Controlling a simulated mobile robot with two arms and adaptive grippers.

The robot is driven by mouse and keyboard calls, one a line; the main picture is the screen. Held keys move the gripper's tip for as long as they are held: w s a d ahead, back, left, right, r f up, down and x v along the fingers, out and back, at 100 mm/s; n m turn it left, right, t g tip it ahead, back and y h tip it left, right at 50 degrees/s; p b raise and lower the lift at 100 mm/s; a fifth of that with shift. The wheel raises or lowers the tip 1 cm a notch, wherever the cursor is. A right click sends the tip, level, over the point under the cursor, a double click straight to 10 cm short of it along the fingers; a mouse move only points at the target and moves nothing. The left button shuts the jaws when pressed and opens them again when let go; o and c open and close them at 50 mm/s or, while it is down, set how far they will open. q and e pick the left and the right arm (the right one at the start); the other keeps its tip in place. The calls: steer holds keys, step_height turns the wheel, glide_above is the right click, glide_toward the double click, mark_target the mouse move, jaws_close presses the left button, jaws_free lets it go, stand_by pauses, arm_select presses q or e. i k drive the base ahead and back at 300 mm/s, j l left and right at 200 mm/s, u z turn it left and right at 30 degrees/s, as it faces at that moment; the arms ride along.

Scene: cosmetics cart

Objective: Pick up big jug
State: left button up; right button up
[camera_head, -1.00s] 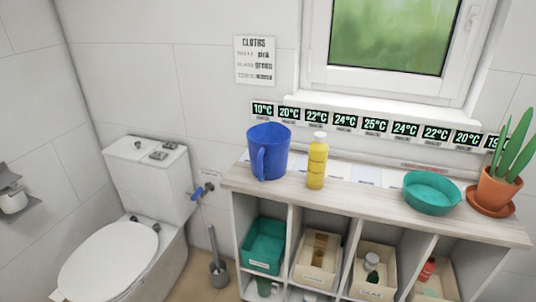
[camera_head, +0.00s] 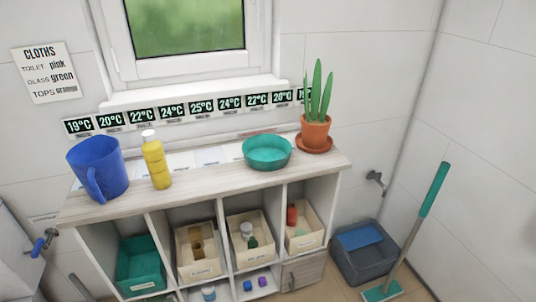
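The big jug (camera_head: 99,168) is blue, with its handle on the side toward me. It stands upright at the left end of the wooden shelf top. A yellow bottle with a white cap (camera_head: 156,160) stands just to its right, apart from it. Neither of my grippers shows in the head view, so I cannot see whether they are open or shut.
On the shelf top (camera_head: 215,181) are a teal bowl (camera_head: 267,152) and a potted plant (camera_head: 316,132). Below are cubbies with a green bin (camera_head: 141,264) and beige boxes. A dark crate (camera_head: 364,252) and a mop (camera_head: 432,195) stand on the right. A toilet edge shows at far left.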

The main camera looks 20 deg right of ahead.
mark_target(97, 162)
steer(key=i+l+u, duration=0.65)
steer(key=k+l, duration=0.05)
steer(key=k, duration=0.05)
